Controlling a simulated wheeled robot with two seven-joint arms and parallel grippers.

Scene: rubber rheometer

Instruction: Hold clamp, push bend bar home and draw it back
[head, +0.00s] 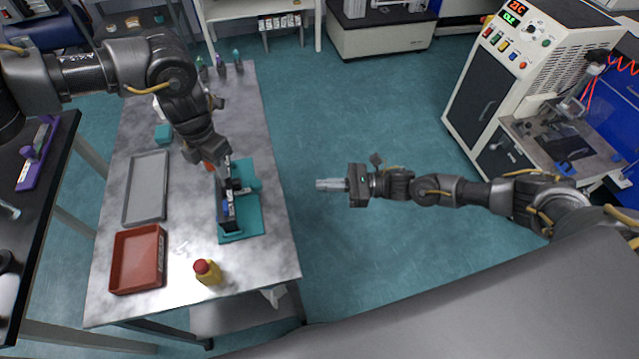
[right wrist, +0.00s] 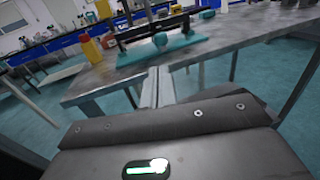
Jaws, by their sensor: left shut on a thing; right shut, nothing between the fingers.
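The clamp fixture (head: 228,212) is a dark frame with blue parts on a teal base plate (head: 250,228), on the marbled table. My left gripper (head: 222,170) comes down on the fixture's far end and is shut on a part of it, most likely the clamp; the fingers hide the part. The bend bar cannot be made out clearly. My right gripper (head: 328,184) is shut and empty, in the air to the right of the table, well apart from the fixture. In the right wrist view the fixture's teal base (right wrist: 165,48) shows on the table beyond the fingers (right wrist: 157,88).
On the marbled table (head: 190,272) are a grey tray (head: 147,188), a red-brown bin (head: 116,262) and a yellow bottle with a red cap (head: 208,272). Several small bottles stand at the far edge. A white machine (head: 520,75) stands at the right. The floor between is clear.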

